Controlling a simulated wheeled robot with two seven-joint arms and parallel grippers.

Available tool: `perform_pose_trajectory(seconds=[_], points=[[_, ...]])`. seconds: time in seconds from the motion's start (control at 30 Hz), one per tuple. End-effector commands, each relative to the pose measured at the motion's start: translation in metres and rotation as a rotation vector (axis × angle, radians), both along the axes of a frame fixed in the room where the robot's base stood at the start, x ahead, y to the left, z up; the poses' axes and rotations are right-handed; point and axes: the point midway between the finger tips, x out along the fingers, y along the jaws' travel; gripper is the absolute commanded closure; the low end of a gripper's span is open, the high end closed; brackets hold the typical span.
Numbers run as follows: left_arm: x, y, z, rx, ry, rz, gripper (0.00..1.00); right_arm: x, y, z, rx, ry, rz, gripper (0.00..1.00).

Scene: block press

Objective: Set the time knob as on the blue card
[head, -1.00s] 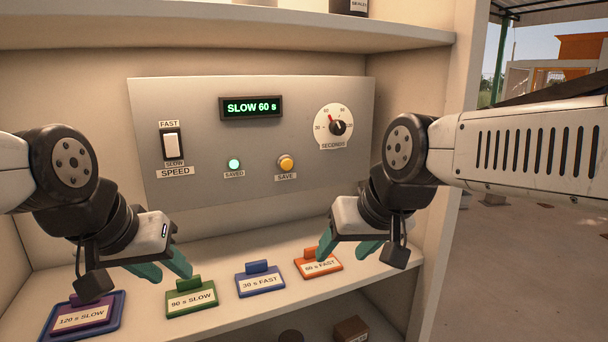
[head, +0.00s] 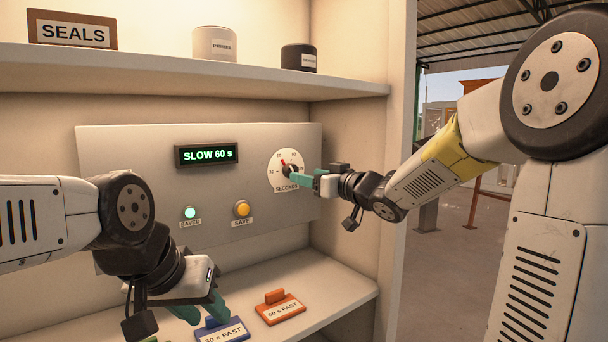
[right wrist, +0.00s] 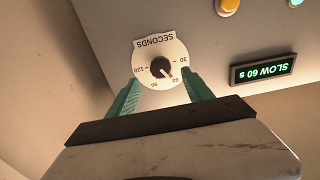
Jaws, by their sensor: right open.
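The time knob (head: 291,171) is dark with a red pointer at 60 on the white SECONDS dial (head: 274,169). It also shows in the right wrist view (right wrist: 160,67). My right gripper (head: 296,179) is open in front of the dial. In the right wrist view, its green fingers (right wrist: 161,80) point at the dial, one on each side of the knob; contact cannot be told. The blue card (head: 222,332) reads 30 s FAST and is partly cut off at the bottom.
The display (head: 206,155) reads SLOW 60 s. The SAVED lamp (head: 190,213) glows pale green beside the orange SAVE button (head: 242,208). An orange card (head: 279,309) lies on the lower shelf. My left arm hides the speed switch.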

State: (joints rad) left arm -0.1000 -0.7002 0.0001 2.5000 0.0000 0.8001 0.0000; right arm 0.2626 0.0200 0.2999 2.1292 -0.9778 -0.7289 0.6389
Motion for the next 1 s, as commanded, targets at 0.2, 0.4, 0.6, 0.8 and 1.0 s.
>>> perform_pose_trajectory(seconds=[0.2, 0.4, 0.6, 0.8, 1.0], points=[[0.000, 0.000, 0.000, 0.000, 0.000, 0.000, 0.64, 0.029, 0.022, -0.001, 0.001, 0.002, 0.001, 0.41], [0.000, 0.000, 0.000, 0.000, 0.000, 0.000, 0.64, 0.049, 0.036, -0.001, 0.000, 0.001, -0.001, 0.41], [0.000, 0.000, 0.000, 0.000, 0.000, 0.000, 0.64, 0.054, 0.040, 0.000, -0.002, 0.001, -0.004, 0.41], [0.000, 0.000, 0.000, 0.000, 0.000, 0.000, 0.64, 0.054, 0.039, 0.000, -0.002, 0.001, -0.004, 0.46], [0.000, 0.000, 0.000, 0.000, 0.000, 0.000, 0.64, 0.054, 0.039, 0.000, -0.002, 0.001, -0.004, 0.86]])
